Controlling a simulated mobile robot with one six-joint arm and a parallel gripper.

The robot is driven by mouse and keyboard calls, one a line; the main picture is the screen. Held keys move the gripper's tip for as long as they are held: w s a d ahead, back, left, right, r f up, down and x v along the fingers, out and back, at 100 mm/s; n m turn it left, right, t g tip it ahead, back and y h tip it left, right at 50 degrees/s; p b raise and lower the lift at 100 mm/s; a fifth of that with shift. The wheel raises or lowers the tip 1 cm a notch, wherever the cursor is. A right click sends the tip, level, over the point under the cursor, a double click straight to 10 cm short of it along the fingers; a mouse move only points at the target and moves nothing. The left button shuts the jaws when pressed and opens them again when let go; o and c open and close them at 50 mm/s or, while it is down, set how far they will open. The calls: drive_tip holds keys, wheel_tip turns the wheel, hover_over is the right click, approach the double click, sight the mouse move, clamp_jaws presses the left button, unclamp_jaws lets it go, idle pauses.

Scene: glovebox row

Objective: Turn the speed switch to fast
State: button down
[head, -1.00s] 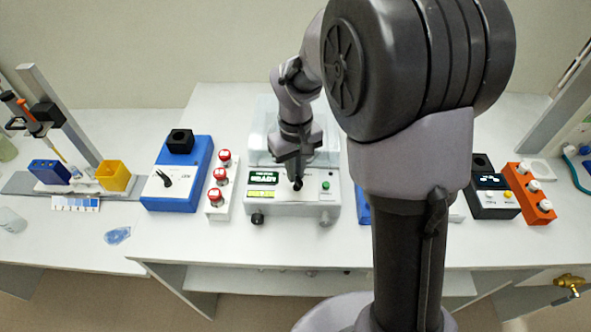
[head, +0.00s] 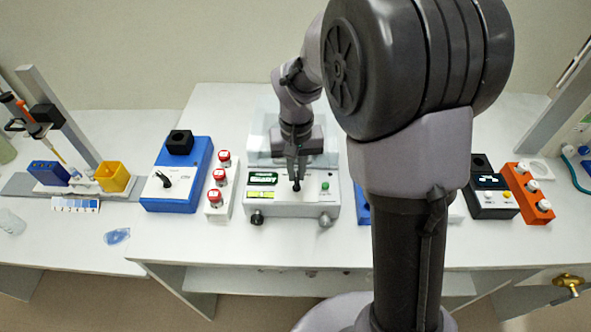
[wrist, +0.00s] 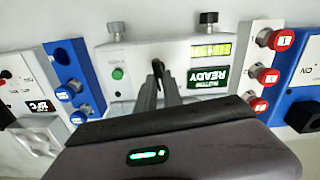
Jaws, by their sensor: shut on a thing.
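The white machine (head: 270,208) stands in the middle of the bench. A small black switch lever (wrist: 157,67) sits on its front panel, between a green button (wrist: 118,74) and the displays; I take it to be the speed switch. My gripper (head: 296,180) reaches down to it from above and is shut on the lever. In the wrist view, the closed fingers (wrist: 160,88) meet at the lever and hide part of it. I cannot read any fast mark beside the switch.
A white block with red buttons (head: 219,203) and a blue device with a black knob (head: 176,190) stand close on the left. My arm covers much of the bench to the right. A dark box (head: 490,200) and an orange button block (head: 530,195) stand farther right.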

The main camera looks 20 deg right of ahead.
sight(297, 175)
drive_tip(key=shift+m, duration=0.6)
drive_tip(key=shift+d, duration=0.1)
drive_tip(key=c, duration=1.5)
unclamp_jaws()
drive_tip(key=shift+r, duration=0.1)
wheel_tip(297, 175, up, 17)
drive_tip(key=p, duration=0.6)
drive_tip(key=shift+r, duration=0.1)
